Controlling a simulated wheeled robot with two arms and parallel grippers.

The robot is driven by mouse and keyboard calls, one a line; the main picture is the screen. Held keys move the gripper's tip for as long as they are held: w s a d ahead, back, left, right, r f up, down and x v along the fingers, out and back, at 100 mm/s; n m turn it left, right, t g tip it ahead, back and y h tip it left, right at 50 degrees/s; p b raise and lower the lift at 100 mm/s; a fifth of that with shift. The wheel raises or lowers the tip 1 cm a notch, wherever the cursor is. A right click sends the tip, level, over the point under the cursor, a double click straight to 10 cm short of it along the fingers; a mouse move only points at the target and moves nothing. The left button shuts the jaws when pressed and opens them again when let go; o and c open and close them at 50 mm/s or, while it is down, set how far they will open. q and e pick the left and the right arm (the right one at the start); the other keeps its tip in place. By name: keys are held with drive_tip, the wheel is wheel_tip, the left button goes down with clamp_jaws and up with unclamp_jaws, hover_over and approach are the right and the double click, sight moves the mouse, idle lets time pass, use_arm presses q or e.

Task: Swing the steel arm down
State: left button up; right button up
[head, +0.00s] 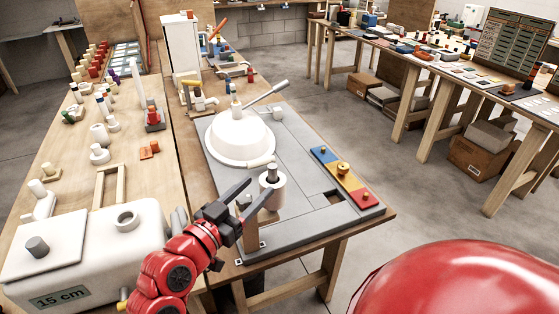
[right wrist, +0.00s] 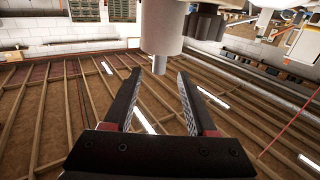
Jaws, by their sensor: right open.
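A grey steel arm (head: 267,93) with a rounded end rises at a slant to the right from the top of the white dome (head: 238,138) on the grey board. My right gripper (head: 257,190) is open in front of the dome, well apart from the steel arm. A pale grey cylinder with a dark top (head: 271,188) stands close to its fingers. In the right wrist view the open fingers (right wrist: 158,77) point toward a grey cylinder with a narrow pin (right wrist: 160,50). The pin shows between the fingertips, and I cannot tell any contact. My left gripper is out of view.
A strip of blue, yellow and red panels (head: 340,174) lies at the board's right. A white box marked 15 cm (head: 85,255) stands at the lower left. Small parts crowd the left bench (head: 140,183). Open floor (head: 335,110) separates this bench from the right tables.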

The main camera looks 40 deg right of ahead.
drive_tip(key=p+x, duration=0.1)
drive_tip(key=x, duration=0.9)
drive_tip(key=shift+d+p, duration=0.2)
drive_tip(key=shift+p, duration=0.15)
drive_tip(key=shift+w, duration=0.1)
clamp_jaws()
idle(0.7)
